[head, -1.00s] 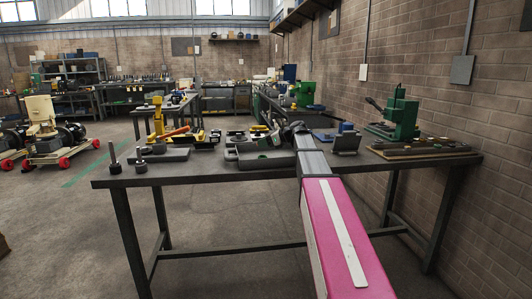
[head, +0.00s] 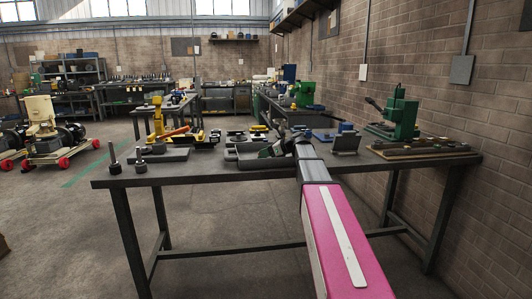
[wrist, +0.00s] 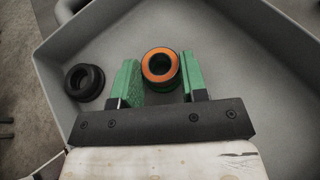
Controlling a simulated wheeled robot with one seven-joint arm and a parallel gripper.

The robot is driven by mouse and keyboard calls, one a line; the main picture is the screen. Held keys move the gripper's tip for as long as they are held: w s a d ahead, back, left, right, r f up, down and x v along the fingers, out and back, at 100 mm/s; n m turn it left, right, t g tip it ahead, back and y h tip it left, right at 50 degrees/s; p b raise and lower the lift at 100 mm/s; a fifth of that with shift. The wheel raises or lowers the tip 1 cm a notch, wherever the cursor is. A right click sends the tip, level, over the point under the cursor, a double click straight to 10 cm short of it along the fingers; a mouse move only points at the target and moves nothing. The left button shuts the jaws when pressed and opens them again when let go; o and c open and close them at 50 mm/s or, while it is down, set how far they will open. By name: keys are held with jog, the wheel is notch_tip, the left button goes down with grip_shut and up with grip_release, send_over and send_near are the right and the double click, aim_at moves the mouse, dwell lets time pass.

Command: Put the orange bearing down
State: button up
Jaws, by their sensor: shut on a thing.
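The orange bearing (wrist: 160,80), a dark ring with an orange face, sits between the two green fingers of my gripper (wrist: 158,62) in the wrist view. My gripper is shut on it. Below is a grey tray (wrist: 225,35) with raised walls. I cannot tell whether the bearing touches the tray floor. In the head view my gripper (head: 272,150) is low over the tray (head: 250,163) on the workbench, and the bearing is not visible there.
A black ring (wrist: 84,82) lies in the tray, left of my gripper. The workbench (head: 220,175) also bears a green press (head: 403,120), a board of small parts (head: 420,148), a tilted grey stand (head: 346,143) and dark posts (head: 114,160) at left.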

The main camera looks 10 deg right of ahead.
jog(key=shift+f, duration=0.3)
jog(key=shift+s+f, duration=0.1)
jog(key=shift+f, duration=0.1)
jog(key=o, duration=1)
jog(key=shift+f, duration=0.1)
jog(key=shift+o, duration=0.5)
jog(key=shift+r, duration=0.65)
jog(key=v, duration=1.2)
jog(key=shift+r, duration=0.2)
